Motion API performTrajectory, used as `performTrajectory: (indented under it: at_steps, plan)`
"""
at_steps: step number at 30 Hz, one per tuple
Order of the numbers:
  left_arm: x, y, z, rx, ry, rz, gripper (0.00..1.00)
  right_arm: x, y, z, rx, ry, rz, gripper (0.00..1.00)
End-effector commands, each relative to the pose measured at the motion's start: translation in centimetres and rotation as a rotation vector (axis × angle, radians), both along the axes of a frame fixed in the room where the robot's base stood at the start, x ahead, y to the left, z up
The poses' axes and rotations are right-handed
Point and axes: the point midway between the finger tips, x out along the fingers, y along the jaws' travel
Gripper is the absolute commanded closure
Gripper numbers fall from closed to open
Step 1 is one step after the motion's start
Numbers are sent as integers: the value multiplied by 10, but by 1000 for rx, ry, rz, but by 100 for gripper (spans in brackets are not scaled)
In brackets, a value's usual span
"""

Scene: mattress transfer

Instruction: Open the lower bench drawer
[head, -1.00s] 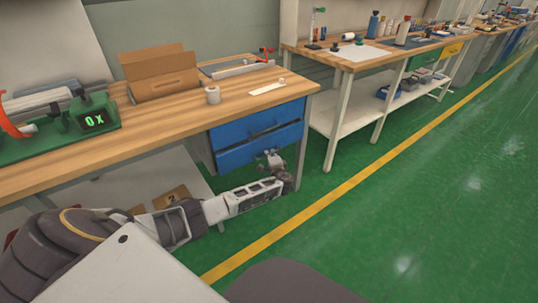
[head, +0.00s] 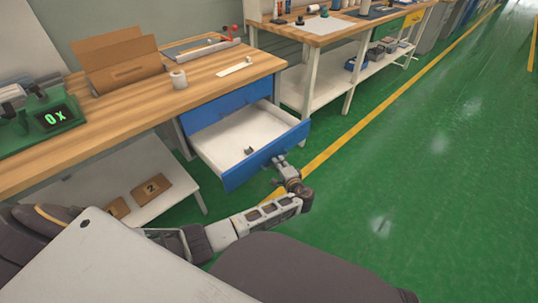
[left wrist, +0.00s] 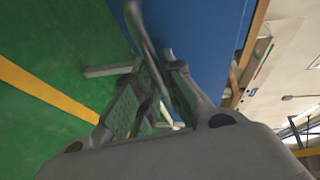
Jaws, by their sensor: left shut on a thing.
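The lower bench drawer (head: 243,138) is blue outside and white inside, and stands pulled out from under the wooden bench. A small dark object (head: 249,151) lies on its floor. My left gripper (head: 281,162) is at the drawer's front face, shut on the drawer handle (left wrist: 153,50). In the left wrist view the handle bar runs between the fingers, beside the blue drawer front (left wrist: 200,40). The handle is mostly hidden by the gripper in the head view. My right gripper is not in view.
The upper blue drawer (head: 232,106) is closed. On the bench (head: 205,80) are a cardboard box (head: 122,65), a tape roll (head: 178,79) and a green device (head: 45,125). A second bench (head: 318,37) stands behind. Green floor right of the drawer is clear.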

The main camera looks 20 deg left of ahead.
Motion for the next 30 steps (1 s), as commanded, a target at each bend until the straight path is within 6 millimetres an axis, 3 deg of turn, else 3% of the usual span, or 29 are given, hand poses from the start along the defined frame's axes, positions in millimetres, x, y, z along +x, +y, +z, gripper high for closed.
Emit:
performTrajectory:
  at_steps: [7,19,20,24,30]
  plan:
    - [-10,-23,-2,0,3,0,100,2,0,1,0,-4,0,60]
    - [-11,-25,-2,0,3,0,100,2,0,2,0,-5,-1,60]
    - [-11,-25,-2,0,3,0,87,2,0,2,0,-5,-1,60]
    - [-11,-25,-1,1,2,1,69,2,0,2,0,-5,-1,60]
    - [-11,-25,-1,1,1,0,68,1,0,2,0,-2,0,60]
